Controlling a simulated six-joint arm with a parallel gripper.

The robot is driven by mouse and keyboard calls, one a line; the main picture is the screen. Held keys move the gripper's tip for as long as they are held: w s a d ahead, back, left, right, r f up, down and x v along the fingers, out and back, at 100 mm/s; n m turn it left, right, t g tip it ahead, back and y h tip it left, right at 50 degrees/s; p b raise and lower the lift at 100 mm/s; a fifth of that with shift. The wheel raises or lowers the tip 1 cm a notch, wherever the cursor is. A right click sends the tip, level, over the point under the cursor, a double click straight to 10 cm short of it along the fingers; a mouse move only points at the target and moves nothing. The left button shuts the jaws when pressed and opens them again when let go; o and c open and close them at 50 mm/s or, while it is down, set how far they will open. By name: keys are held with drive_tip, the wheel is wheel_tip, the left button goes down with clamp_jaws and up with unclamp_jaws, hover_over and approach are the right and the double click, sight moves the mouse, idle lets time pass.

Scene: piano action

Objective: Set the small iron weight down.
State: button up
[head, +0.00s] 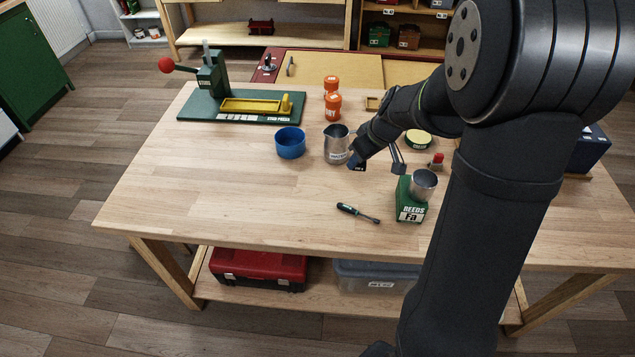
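My gripper (376,164) is low over the right half of the wooden workbench (225,180), just right of a steel jug (336,146). My own wrist covers much of it. A small dark blue piece with pale marks (357,165) shows at its left side, and a grey finger-like part (397,160) shows at its right. I cannot tell whether these are both fingers or whether anything is held between them. I cannot make out the small iron weight; it may be hidden by my arm or too small to see.
A green reeds box (411,208) with a metal cup (423,184) stands near the front right. A screwdriver (357,212) lies left of it. The bench's front left is clear.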

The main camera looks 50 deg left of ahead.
drive_tip(key=s+a+f, duration=0.2)
drive_tip(key=a, duration=0.1)
drive_tip(key=s+a+f, duration=0.2)
drive_tip(key=a, duration=0.1)
drive_tip(key=s+a+f, duration=0.2)
drive_tip(key=a+f, duration=0.1)
drive_tip(key=shift+a, duration=0.35)
drive_tip(key=shift+f, duration=1.95)
drive_tip(key=shift+f, duration=0.1)
drive_tip(key=o, duration=1.1)
drive_tip(key=shift+f, duration=0.1)
drive_tip(key=shift+r, duration=0.35)
drive_tip(key=v, duration=1.1)
drive_tip(key=shift+d+r, duration=0.25)
drive_tip(key=shift+r, duration=0.05)
drive_tip(key=shift+f, duration=0.1)
